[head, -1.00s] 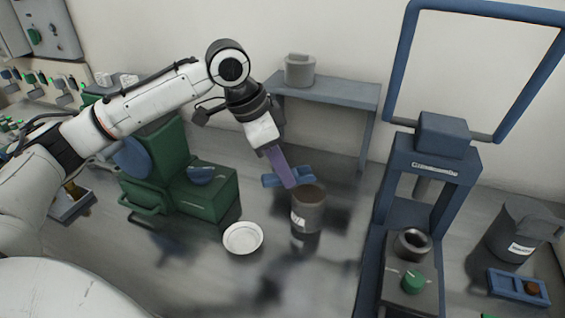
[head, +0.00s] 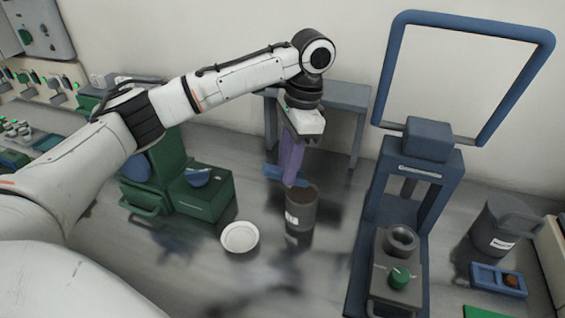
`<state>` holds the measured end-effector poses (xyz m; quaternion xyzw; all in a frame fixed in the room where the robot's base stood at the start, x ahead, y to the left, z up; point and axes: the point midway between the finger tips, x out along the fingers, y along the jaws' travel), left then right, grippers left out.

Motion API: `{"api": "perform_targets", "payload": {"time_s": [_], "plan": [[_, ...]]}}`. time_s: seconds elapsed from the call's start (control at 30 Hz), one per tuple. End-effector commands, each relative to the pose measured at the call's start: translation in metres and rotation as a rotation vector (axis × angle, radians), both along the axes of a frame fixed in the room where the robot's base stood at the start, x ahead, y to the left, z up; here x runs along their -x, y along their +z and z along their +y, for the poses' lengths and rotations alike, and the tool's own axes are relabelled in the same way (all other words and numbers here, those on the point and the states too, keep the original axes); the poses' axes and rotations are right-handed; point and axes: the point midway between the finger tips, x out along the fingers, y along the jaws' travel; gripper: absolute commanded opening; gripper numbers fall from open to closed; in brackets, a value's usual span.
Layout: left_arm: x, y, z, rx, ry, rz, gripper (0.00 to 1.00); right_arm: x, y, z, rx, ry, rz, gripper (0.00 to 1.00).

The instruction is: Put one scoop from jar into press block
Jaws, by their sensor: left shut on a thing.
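The jar (head: 300,214) is a dark grey open cylinder with a white label and brown contents, standing upright on the bench. My left gripper (head: 290,146) is above and just behind it, shut on a long purple piece (head: 290,164) that looks like the scoop. Its lower end reaches the jar's back rim; I cannot tell whether it is inside. The press block (head: 399,243) is a grey block with a round dark opening, under the blue press frame (head: 433,175), to the right of the jar. My right gripper is not in view.
A white dish (head: 240,237) lies left of the jar. A green machine (head: 205,195) stands farther left. A blue holder (head: 273,173) is behind the jar, near a grey shelf (head: 345,95). A lidded grey container (head: 494,228) and blue tray (head: 499,280) are at right.

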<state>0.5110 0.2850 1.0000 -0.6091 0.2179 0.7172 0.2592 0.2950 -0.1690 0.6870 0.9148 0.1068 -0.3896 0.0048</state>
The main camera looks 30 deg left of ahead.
Motion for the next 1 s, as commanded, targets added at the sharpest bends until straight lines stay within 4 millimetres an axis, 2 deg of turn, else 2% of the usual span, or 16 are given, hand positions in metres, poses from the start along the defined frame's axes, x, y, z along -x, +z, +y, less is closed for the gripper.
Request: {"api": "perform_targets", "payload": {"time_s": [0.1,1.0], "plan": [[-0.004,0.003,-0.004,-0.066,0.002,0.078,0.04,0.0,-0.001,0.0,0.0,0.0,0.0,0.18],[-0.006,-0.043,-0.005,-0.055,0.0,0.067,0.04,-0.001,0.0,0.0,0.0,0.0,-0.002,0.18]]}}
